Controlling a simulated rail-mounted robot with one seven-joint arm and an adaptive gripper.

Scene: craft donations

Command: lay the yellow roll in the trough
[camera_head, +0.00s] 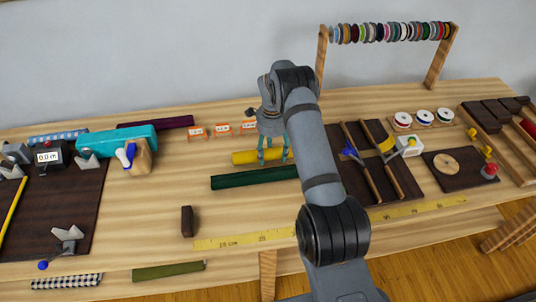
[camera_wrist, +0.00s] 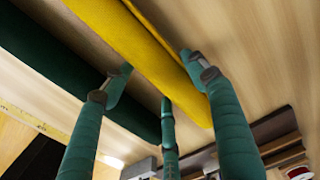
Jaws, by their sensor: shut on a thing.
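The yellow roll (camera_head: 243,157) lies level behind the dark green roll (camera_head: 235,180) in the head view. My gripper (camera_head: 273,158) points down with its teal fingers closed around the roll's right part. In the wrist view the yellow roll (camera_wrist: 150,50) runs between the fingers (camera_wrist: 160,85), and the green roll (camera_wrist: 60,65) lies alongside, apart from it. I cannot tell whether the yellow roll touches the table. What looks like the trough (camera_head: 365,163) is a dark board with two wooden rails, right of my gripper.
Orange-labelled tags (camera_head: 222,129) stand behind the yellow roll. A dark block (camera_head: 187,221) stands front left, near a yellow ruler (camera_head: 240,240). White spools (camera_head: 424,117) and a disc board (camera_head: 459,165) are at right.

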